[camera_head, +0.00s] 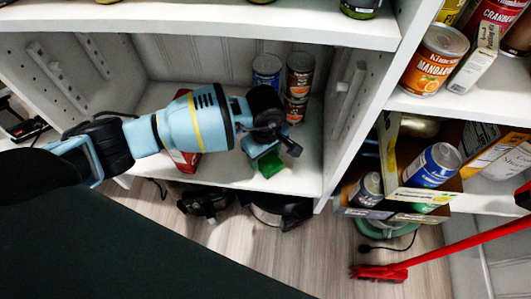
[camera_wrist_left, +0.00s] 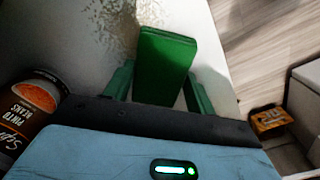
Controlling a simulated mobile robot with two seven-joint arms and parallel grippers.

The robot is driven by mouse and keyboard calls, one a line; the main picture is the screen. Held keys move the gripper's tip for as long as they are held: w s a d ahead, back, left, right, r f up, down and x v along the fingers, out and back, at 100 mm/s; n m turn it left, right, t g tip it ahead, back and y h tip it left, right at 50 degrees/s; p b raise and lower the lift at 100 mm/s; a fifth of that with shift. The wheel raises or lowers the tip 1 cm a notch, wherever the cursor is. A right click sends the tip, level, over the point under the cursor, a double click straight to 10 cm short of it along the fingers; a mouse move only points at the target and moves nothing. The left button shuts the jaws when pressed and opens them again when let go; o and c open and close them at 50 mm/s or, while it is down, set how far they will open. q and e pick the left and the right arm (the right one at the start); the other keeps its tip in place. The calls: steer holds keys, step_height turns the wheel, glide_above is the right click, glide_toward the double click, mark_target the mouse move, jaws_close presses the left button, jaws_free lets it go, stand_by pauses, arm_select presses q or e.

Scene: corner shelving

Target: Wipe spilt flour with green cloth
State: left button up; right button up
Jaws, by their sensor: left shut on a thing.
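My left gripper (camera_head: 265,152) reaches from the left over the white shelf board (camera_head: 225,174) and is shut on the green cloth (camera_head: 270,165). In the left wrist view the cloth (camera_wrist_left: 165,65) is a folded green block between the two green fingers (camera_wrist_left: 158,88). It is over the board near the front edge; whether it touches the board I cannot tell. The spilt flour (camera_wrist_left: 113,25) shows as a speckled pale patch on the board, just left of and beyond the cloth. In the head view I cannot make out the flour. My right gripper is not in view.
Cans (camera_head: 299,75) stand at the back right of this shelf, close to my gripper. A red box (camera_head: 184,160) lies behind my arm. An upright divider (camera_head: 345,115) bounds the shelf at right. Dark appliances (camera_head: 275,210) sit below; a red broom (camera_head: 382,272) is on the floor.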

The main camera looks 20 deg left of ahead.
mark_target(280, 159)
arm_select(q)
steer(key=shift+f, duration=0.15)
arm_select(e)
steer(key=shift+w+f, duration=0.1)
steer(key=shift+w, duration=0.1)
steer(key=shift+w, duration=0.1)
arm_select(q)
steer(key=shift+d, duration=0.2)
steer(key=shift+w+d+b, duration=0.2)
steer(key=shift+d+b, duration=0.05)
steer(key=shift+d, duration=0.35)
steer(key=shift+w+d+b, duration=0.2)
steer(key=shift+d, duration=0.35)
steer(key=shift+w+d, duration=0.1)
steer(key=shift+d, duration=0.25)
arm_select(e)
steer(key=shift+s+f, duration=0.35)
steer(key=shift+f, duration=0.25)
arm_select(q)
steer(key=shift+d, duration=0.15)
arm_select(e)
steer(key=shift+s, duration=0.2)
